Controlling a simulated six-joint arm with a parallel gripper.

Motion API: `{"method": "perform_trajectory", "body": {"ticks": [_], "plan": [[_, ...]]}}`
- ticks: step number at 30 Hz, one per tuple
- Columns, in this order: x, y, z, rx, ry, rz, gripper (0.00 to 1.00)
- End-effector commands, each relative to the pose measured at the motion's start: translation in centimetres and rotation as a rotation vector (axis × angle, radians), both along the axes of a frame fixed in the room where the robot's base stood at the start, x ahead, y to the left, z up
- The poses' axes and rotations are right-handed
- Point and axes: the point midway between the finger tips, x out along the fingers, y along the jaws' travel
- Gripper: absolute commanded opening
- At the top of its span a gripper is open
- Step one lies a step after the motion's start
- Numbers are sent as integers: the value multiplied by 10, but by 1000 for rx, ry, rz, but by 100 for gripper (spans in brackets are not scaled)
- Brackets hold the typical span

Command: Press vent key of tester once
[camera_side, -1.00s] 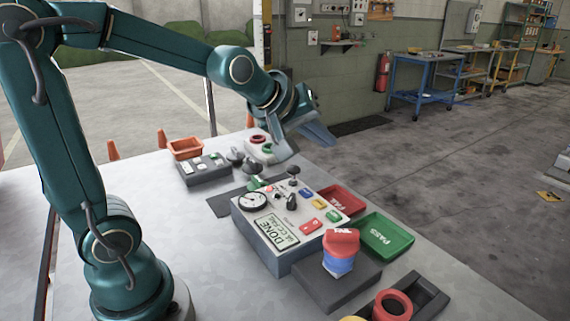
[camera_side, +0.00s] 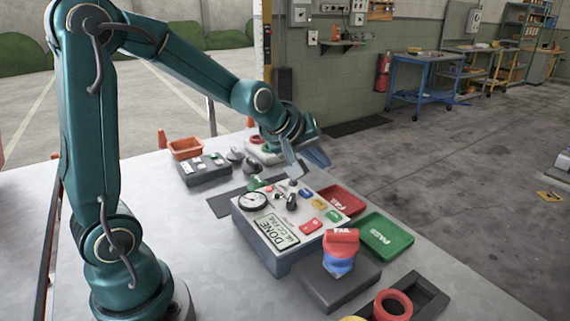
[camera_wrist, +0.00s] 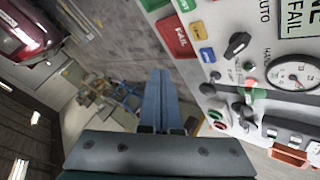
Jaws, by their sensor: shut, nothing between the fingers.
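The tester (camera_side: 270,241) is a grey box on the table with a round gauge (camera_side: 253,201), a display (camera_side: 276,231) reading DONE, dark knobs and several coloured keys. A blue key (camera_side: 306,191) and a yellow key (camera_side: 319,203) sit along its far right edge, with a red key (camera_side: 310,226) nearer. In the wrist view the blue key (camera_wrist: 207,54) and yellow key (camera_wrist: 198,31) lie right of my fingers. Key labels are too small to read. My gripper (camera_wrist: 160,72) is shut and empty; in the side view it hangs above the tester's far end, apart from the keys.
A red FAIL tray (camera_side: 350,198) and a green PASS tray (camera_side: 404,232) lie right of the tester. A red-and-blue part (camera_side: 340,252) stands on a dark block in front. A dark control box (camera_side: 204,171) and orange bin (camera_side: 185,146) are behind left.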

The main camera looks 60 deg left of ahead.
Motion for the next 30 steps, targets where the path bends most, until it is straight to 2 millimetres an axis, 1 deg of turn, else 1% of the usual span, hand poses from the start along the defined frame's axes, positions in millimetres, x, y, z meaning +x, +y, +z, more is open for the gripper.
{"method": "perform_trajectory", "body": {"ticks": [1, 6, 13, 19, 30], "plan": [[-1, 0, -9, 0, 7, 1, 0], [-1, 1, -33, 4, 7, 3, 0], [-1, 0, -58, -1, 6, 0, 0], [-1, 0, -67, 0, 2, 1, 0], [-1, 0, -68, 1, 0, 1, 0]]}}
